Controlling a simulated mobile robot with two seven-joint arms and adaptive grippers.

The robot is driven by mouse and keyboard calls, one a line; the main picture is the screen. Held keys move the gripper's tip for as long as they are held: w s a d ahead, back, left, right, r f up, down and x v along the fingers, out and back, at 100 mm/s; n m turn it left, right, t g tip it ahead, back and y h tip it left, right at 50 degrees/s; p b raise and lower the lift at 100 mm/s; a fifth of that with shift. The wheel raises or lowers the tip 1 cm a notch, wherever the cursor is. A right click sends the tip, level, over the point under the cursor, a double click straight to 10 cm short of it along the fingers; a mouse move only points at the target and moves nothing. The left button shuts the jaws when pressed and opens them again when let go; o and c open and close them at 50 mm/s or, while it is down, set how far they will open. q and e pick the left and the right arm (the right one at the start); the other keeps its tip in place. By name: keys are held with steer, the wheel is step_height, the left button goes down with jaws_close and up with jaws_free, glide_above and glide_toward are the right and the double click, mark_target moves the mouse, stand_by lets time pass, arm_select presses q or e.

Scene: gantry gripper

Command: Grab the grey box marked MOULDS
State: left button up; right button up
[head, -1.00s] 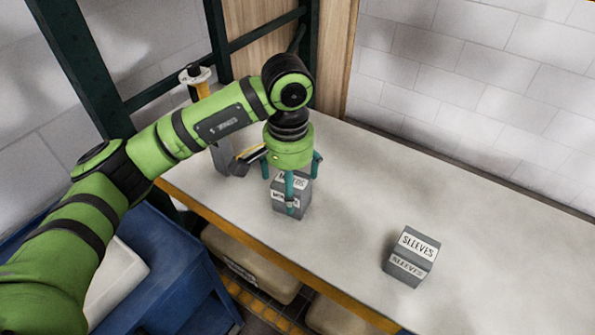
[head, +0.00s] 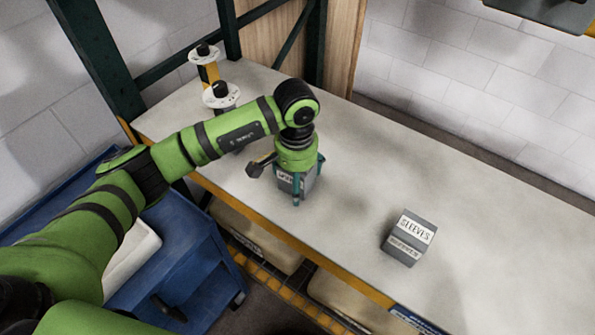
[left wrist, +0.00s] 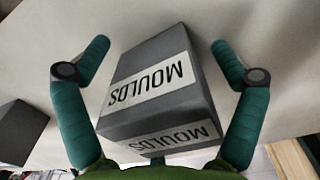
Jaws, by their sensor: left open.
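The grey box marked MOULDS (left wrist: 157,88) stands on the pale worktop, with white labels on its top and side in the left wrist view. In the head view the box (head: 287,181) is mostly hidden under my left gripper (head: 299,190). My left gripper (left wrist: 160,75) is open, with a teal finger on each side of the box. In the left wrist view a gap shows between each finger and the box. My right gripper is in neither view.
A grey box marked SLEEVES (head: 410,237) stands on the worktop (head: 480,200) to the right, with clear room between. Tool-like items with white discs (head: 221,95) stand at the back left. A blue cart (head: 185,240) stands below left.

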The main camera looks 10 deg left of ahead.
arm_select(q)
steer(key=c, duration=1.7)
